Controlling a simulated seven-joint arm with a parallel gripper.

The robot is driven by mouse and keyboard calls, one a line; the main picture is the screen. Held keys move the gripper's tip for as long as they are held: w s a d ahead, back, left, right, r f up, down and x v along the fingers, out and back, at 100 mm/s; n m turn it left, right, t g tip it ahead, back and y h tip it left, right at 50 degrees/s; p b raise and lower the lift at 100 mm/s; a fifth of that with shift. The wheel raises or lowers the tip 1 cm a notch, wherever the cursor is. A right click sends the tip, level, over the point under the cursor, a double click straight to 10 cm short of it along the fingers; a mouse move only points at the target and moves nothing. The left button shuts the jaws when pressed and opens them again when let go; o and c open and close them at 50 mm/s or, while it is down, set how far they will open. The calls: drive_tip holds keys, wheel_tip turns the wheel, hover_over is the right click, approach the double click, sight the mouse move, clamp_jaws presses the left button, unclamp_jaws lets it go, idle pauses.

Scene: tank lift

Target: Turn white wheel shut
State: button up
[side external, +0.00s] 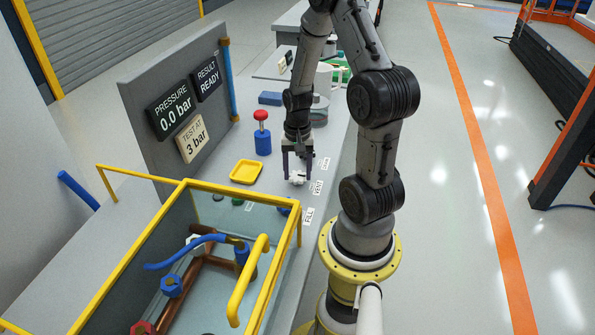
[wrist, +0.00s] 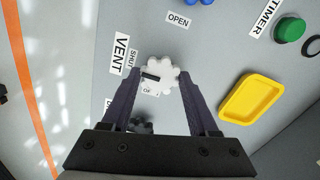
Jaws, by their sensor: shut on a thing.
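The white wheel (wrist: 160,75) is a small lobed knob with a dark pointer mark on its face. It sits beside the VENT label (wrist: 121,54) on the grey bench, with a SHUT label next to it. In the side view the white wheel (side external: 297,178) is partly covered by my gripper (side external: 296,176). In the wrist view the two dark fingers of my gripper (wrist: 160,80) stand on either side of the wheel and are shut on it. The pointer mark lies roughly level in that view, aimed toward the SHUT label side.
A yellow tray (wrist: 251,98) and a green button (wrist: 290,30) lie beside the wheel. A blue post with a red top (side external: 262,130) stands behind. A yellow-framed tank (side external: 240,200) is in front. The panel (side external: 172,108) reads 0.0 bar.

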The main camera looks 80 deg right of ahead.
sight(297, 175)
drive_tip(key=o, duration=1.4)
drive_tip(key=shift+c, duration=0.2)
wheel_tip(297, 175, up, 14)
